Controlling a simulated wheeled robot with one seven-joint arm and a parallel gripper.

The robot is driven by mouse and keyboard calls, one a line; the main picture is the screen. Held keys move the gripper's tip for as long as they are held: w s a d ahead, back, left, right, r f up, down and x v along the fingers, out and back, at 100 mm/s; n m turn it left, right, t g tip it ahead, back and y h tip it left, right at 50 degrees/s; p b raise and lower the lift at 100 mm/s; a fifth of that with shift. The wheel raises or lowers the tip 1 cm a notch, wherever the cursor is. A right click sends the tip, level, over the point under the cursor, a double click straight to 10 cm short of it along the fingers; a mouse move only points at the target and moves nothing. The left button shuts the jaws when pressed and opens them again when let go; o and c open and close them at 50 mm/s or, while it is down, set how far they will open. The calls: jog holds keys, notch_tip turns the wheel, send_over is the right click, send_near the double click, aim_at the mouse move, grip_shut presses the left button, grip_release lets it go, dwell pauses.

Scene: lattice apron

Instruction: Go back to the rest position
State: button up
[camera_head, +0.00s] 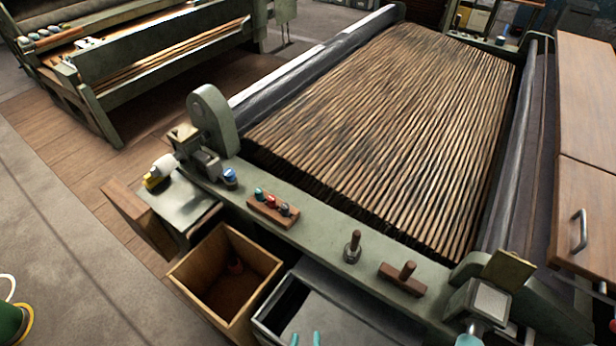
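The rest of the gripper and the arm are cut off below the picture. The tips show in front of a grey metal bin (345,318).
A green-framed machine with a slatted bed (400,120) fills the middle and right. Its front rail (325,224) carries a small rack (273,207) and pegs. A wooden box (225,275) stands left of the bin. Wooden cabinets (585,120) close the right; grey floor (60,250) is open left.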

jog(key=s+d+r+m+t+y, duration=0.1)
jog(key=s+r+m+t, duration=0.1)
jog(key=s+r, duration=0.9)
jog(key=shift+r+m+t, duration=0.3)
jog(key=shift+r+t, duration=0.2)
jog(key=shift+r, duration=0.25)
jog(key=shift+w, duration=0.1)
jog(key=shift+c, duration=0.9)
jog(key=shift+w, duration=0.1)
